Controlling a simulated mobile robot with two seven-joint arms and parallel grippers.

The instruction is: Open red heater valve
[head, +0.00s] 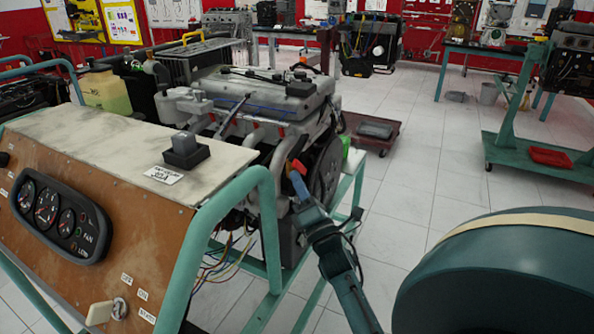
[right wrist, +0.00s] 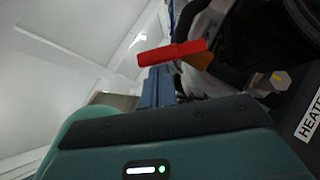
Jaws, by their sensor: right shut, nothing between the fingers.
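The red heater valve handle (right wrist: 172,52) is a short red bar in the right wrist view. A brass-coloured piece (right wrist: 201,61) shows beside it, and a label reading "HEAT…" (right wrist: 311,120) is at the right edge. In the head view the handle shows as a small orange-red piece (head: 297,165) at the engine's front. My right gripper (head: 295,180) is shut and empty, its tips close to the handle. Its blue-grey fingers (right wrist: 158,84) appear just below the handle in the wrist view; I cannot tell whether they touch it. My left gripper is out of view.
The engine (head: 262,95) stands on a teal frame (head: 262,190) behind a brown gauge panel (head: 110,230). Loose wires (head: 225,262) hang below. A red trolley (head: 372,132) is behind the engine. Tiled floor (head: 420,160) to the right is mostly clear.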

